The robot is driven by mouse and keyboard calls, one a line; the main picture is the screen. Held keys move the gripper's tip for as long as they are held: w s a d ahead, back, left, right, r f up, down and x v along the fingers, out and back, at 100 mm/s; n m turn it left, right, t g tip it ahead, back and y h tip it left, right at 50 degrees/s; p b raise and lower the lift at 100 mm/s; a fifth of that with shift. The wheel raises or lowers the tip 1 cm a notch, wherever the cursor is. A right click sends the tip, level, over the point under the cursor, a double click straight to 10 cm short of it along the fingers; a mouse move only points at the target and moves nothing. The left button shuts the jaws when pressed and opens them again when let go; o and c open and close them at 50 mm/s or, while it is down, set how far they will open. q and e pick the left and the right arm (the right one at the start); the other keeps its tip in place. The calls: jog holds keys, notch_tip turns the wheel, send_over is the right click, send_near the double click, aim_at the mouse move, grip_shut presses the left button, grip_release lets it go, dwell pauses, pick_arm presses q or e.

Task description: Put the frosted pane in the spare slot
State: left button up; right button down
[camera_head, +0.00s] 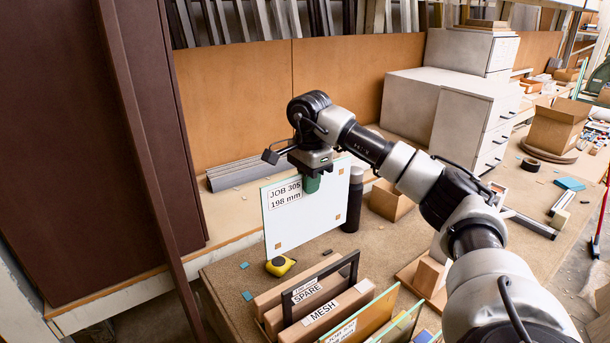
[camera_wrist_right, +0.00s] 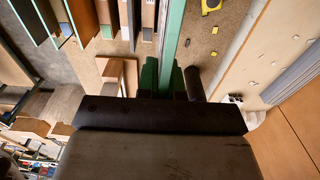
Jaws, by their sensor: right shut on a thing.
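My right gripper (camera_head: 312,182) is shut on the top edge of a pale, frosted-looking pane (camera_head: 305,222) labelled "JOB 305 198 mm". The pane hangs roughly upright above the bench, behind the slotted rack (camera_head: 295,325). In the right wrist view, the pane (camera_wrist_right: 172,35) shows edge-on as a green strip between the green fingers (camera_wrist_right: 165,80). The rack has a label "SPARE" (camera_head: 306,292) and, in front of it, a label "MESH" (camera_head: 320,314). A dark frame (camera_head: 353,262) stands in the rack by these labels. The slot bottoms are hidden. My left gripper is out of view.
A yellow tape measure (camera_head: 280,266) lies behind the rack, below the pane. A dark cylinder (camera_head: 353,200) stands close right of the pane. Other panels (camera_head: 372,312) fill the rack's right part. Grey drawer units (camera_head: 450,110) stand farther back.

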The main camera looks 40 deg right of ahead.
aim_at(307, 230)
notch_tip(307, 230, down, 25)
jog(key=b, duration=1.4)
jog(key=shift+w+a+r+b, duration=0.15)
jog(key=shift+w+b, duration=0.1)
jog(key=shift+b, duration=0.15)
jog(key=c, duration=1.2)
grip_release()
jog(key=shift+r, duration=0.1)
pick_arm(q)
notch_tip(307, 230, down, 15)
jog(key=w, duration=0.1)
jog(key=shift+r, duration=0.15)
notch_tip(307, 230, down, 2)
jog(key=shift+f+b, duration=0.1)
jog(key=shift+b, duration=0.95)
pick_arm(e)
notch_tip(307, 230, up, 11)
jog(key=shift+f, duration=0.1)
